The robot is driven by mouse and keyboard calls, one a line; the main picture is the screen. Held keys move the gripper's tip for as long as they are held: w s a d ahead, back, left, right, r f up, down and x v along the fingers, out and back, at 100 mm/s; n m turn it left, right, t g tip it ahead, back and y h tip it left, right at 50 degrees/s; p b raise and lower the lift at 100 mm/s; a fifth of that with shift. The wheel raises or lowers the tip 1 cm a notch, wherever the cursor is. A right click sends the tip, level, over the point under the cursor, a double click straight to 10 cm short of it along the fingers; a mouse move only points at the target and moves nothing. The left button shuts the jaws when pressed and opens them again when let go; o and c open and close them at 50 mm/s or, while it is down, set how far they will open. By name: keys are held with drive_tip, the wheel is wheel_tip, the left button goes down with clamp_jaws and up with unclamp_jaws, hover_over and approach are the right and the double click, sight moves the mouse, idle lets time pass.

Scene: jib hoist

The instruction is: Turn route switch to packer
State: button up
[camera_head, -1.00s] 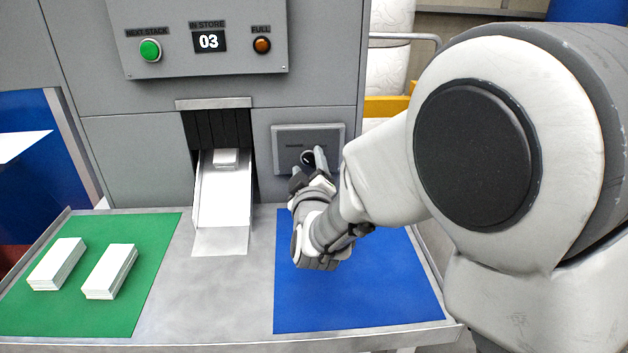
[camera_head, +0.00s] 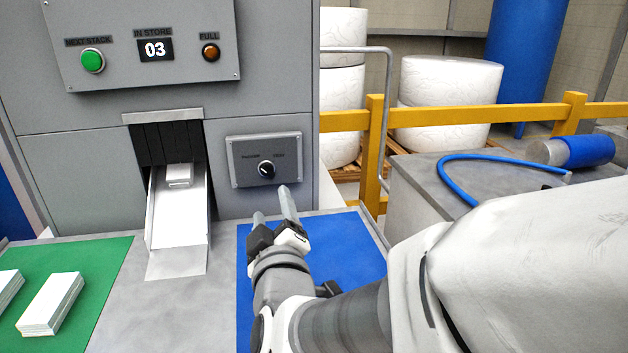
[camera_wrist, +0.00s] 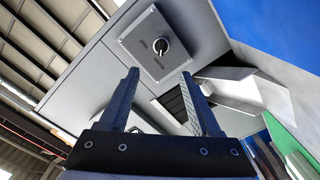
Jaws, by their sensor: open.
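The route switch (camera_head: 266,169) is a round black knob with a pale mark on a grey plate on the machine front, right of the chute. Two small labels sit above it, too blurred to read surely, and I cannot tell which one the knob points at. In the wrist view the knob (camera_wrist: 161,46) shows beyond the fingertips, between their lines. My gripper (camera_head: 272,205) is open and empty, below and in front of the switch plate, apart from the knob. Its two fingers also show in the wrist view (camera_wrist: 159,76).
A white chute (camera_head: 180,215) holding a small white stack lies left of the switch. A blue mat (camera_head: 330,245) is under my arm, and a green mat (camera_head: 95,262) with white stacks is at left. A yellow rail (camera_head: 440,116) stands behind at right.

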drive_tip(key=shift+b+v, duration=1.9)
drive_tip(key=shift+v, duration=0.3)
drive_tip(key=shift+s, duration=0.1)
